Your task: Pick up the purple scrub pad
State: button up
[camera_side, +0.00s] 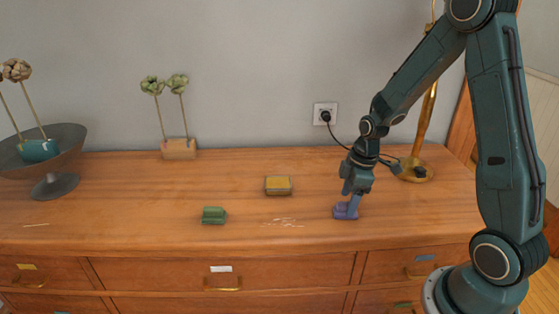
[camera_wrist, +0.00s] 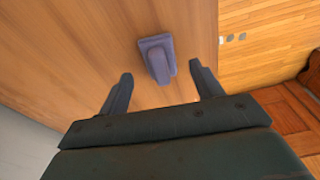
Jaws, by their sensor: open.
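The purple scrub pad (camera_side: 345,212) lies on the wooden dresser top, right of the middle in the side view. In the wrist view the purple scrub pad (camera_wrist: 158,60) shows ahead of the fingertips and between their lines, with a raised part on top. My gripper (camera_side: 354,203) points down just above and beside the pad in the side view; whether it touches cannot be told. In the wrist view my gripper (camera_wrist: 160,82) is open, its two fingers apart with nothing between them.
A green block (camera_side: 214,215) and a yellow-topped sponge (camera_side: 278,185) lie to the left. A brass lamp (camera_side: 416,170) stands behind on the right. A flower block (camera_side: 179,149) and a dark bowl (camera_side: 55,185) stand further left. The dresser's front edge is near the pad.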

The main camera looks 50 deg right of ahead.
aim_at(347, 203)
jog(key=shift+w+a+f, duration=0.1)
jog(key=shift+a+f, duration=0.05)
jog(key=shift+f, duration=1.05)
jog(key=c, duration=1.2)
jog(key=shift+r, duration=0.15)
notch_tip(347, 203, up, 20)
jog(key=shift+f, duration=0.15)
